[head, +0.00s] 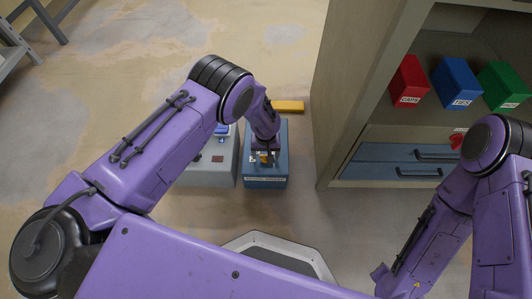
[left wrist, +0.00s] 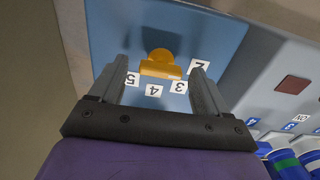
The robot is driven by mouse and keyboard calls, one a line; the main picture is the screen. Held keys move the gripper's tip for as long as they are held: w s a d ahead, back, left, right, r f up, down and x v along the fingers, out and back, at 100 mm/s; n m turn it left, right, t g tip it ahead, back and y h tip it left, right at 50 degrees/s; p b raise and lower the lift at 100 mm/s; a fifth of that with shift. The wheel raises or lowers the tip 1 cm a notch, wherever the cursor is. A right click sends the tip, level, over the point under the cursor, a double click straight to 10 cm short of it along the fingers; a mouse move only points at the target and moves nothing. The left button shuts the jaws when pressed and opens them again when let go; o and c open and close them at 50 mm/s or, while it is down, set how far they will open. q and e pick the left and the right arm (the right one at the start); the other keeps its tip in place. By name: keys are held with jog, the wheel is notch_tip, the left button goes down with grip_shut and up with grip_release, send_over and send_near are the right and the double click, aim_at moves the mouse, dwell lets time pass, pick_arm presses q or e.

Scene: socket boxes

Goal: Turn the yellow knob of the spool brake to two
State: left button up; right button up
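The spool brake is a blue box (head: 281,139) on the floor, with a white label on its front edge; its blue face (left wrist: 107,25) fills much of the left wrist view. The yellow knob (left wrist: 161,68) has a round part and a wide bar, beside white number tags 5, 4, 3 and 2. The bar lies nearest tags 4 and 3; its exact setting I cannot tell. My left gripper (head: 264,158) is over the box. In the left wrist view its fingers (left wrist: 160,72) are spread, with the knob between or just beyond them; contact is not visible. My right gripper is not in view.
A grey box (head: 212,172) stands close left of the blue box. A yellow bar (head: 288,106) lies behind it. A cabinet (head: 345,110) on the right holds red, blue and green bins (head: 457,82) above blue drawers (head: 390,153). The floor at left is mostly clear.

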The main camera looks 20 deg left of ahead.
pick_arm(q)
notch_tip(320, 180, up, 10)
jog(key=p, duration=0.4)
jog(key=shift+r, duration=0.25)
